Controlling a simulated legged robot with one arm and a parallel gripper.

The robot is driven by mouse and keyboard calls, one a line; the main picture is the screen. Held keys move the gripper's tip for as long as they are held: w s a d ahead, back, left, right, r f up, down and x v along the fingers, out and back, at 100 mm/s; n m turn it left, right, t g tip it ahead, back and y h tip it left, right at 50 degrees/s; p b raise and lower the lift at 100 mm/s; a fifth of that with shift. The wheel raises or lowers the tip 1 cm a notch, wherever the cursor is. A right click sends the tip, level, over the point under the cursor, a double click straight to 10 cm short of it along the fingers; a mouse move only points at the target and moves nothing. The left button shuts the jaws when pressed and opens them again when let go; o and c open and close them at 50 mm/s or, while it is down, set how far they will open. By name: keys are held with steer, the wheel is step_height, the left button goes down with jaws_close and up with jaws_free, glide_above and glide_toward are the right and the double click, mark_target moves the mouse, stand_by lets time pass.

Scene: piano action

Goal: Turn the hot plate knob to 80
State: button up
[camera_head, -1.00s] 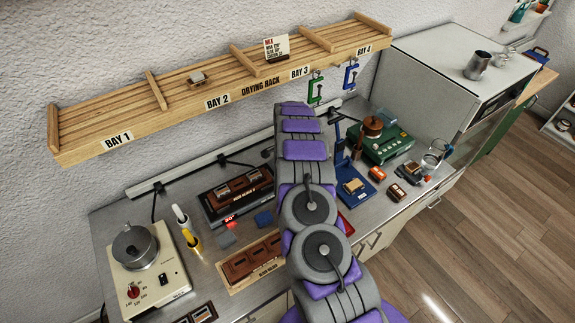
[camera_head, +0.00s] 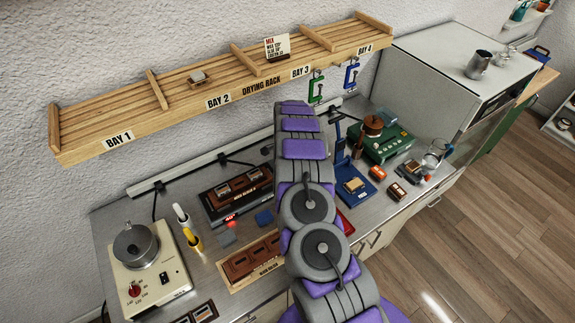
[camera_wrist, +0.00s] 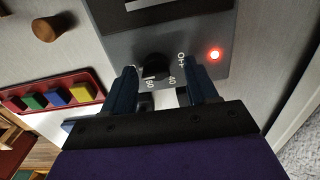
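In the wrist view a black knob (camera_wrist: 155,66) sits on a dark grey panel (camera_wrist: 203,27). My gripper (camera_wrist: 163,80) is open, with one blue finger on each side of the knob. The left finger is closer to the knob than the right one; I cannot tell whether it touches. The knob's pointer is too dark to read. In the head view my arm hides my gripper and this knob.
A red tray (camera_wrist: 27,113) of coloured blocks and a wooden peg (camera_wrist: 46,27) are near the panel in the wrist view. In the head view a cream unit (camera_head: 172,286) carries a metal pot (camera_head: 136,246). A drying rack (camera_head: 130,117) hangs above the bench.

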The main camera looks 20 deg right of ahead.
step_height(320, 180, up, 17)
stand_by(0.8)
steer(key=shift+r, duration=0.1)
